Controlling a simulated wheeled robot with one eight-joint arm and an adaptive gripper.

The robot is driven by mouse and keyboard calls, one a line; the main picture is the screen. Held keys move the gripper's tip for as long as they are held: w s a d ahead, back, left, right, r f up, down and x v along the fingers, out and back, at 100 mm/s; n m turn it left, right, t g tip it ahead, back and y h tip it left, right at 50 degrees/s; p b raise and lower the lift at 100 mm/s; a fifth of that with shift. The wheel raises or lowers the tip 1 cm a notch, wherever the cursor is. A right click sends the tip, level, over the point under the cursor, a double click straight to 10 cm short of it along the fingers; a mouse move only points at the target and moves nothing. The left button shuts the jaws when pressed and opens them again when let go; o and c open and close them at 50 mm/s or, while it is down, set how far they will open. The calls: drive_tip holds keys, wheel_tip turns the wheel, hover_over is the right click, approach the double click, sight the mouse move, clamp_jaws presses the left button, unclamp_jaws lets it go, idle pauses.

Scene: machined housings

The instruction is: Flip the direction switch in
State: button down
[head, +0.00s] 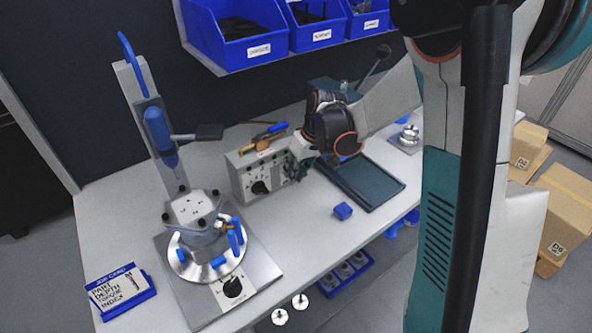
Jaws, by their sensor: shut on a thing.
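A grey control box (257,176) stands on the bench, with a black knob (260,187) on its front. My gripper (301,168) is at the right end of this box, its dark fingers low against the front. It is shut on a small part there, which looks like the direction switch. The fingers hide that part, so its position cannot be told.
A fixture with a machined housing (194,207) and blue clamps stands left on a metal plate. A blue-handled lever press (157,132) rises behind it.

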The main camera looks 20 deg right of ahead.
drive_tip(key=shift+w+a+r+g+h+p, duration=0.1)
drive_tip(key=shift+w+r+g+h+p, duration=0.15)
drive_tip(key=shift+g, duration=0.4)
drive_tip(key=shift+w+a+r+g+h+p, duration=0.1)
drive_tip(key=shift+w+r+g+h+p, duration=0.1)
drive_tip(key=shift+g, duration=0.45)
drive_tip(key=c, duration=1.7)
unclamp_jaws()
drive_tip(key=r, duration=0.4)
drive_tip(key=d+r, duration=0.1)
drive_tip(key=r, duration=0.2)
drive_tip(key=d+r, duration=0.1)
drive_tip(key=r, duration=0.3)
drive_tip(key=shift+w+d+r, duration=0.1)
drive_tip(key=shift+w+r, duration=0.15)
drive_tip(key=shift+r, duration=0.1)
